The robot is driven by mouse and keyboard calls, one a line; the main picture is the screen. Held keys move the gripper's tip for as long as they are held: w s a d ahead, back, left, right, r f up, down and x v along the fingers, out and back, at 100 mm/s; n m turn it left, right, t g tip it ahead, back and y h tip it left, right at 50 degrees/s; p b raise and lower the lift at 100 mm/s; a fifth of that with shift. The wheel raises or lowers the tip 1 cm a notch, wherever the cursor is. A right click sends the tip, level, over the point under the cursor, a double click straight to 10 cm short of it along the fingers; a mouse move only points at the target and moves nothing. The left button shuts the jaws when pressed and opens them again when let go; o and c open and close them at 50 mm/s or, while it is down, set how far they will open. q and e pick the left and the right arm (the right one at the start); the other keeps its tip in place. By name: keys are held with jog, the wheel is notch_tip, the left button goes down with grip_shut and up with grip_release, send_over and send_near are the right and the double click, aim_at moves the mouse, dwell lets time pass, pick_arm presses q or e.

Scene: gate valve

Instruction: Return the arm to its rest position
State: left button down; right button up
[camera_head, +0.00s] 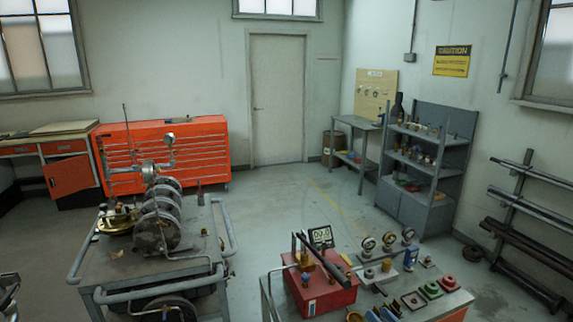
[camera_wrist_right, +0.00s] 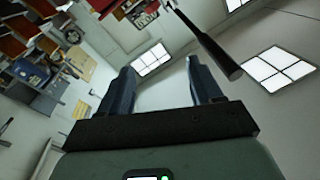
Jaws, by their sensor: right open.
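My right gripper (camera_head: 381,314) shows only as bluish fingertips at the bottom edge of the head view, low by the front of the workbench. In the right wrist view its two blue-grey fingers (camera_wrist_right: 157,85) stand wide apart with nothing between them. The rest of my right arm is hidden below the head view. I cannot make out my left gripper in either view.
A red box (camera_head: 325,291) with a long dark bar (camera_head: 322,262) stands on the workbench, near gauges and small parts. A dark-handled bar (camera_wrist_right: 215,50) shows beyond the fingers. A cart (camera_head: 118,262) with round metal parts stands left. Open floor lies behind.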

jog(key=s+a+f+m+g+h, duration=0.2)
jog(key=s+a+f+g+h, duration=0.15)
jog(key=s+f, duration=0.55)
jog(key=s+a+f+m+g+h, duration=0.2)
jog(key=s+a+f+m+g, duration=0.3)
jog(key=f, duration=0.8)
jog(key=s+a+f+n+g, duration=0.1)
jog(key=s+a+g, duration=0.1)
jog(key=s, duration=0.7)
jog(key=s+a+f+g, duration=0.2)
jog(key=s+a+g, duration=0.1)
jog(key=s, duration=0.7)
jog(key=s+a+f+n+g, duration=0.1)
jog(key=s+a+f+g, duration=0.1)
jog(key=s, duration=0.8)
jog(key=shift+a+n+g+y, duration=0.15)
jog(key=shift+n+g+y, duration=0.25)
jog(key=shift+g, duration=0.35)
jog(key=shift+w, duration=0.1)
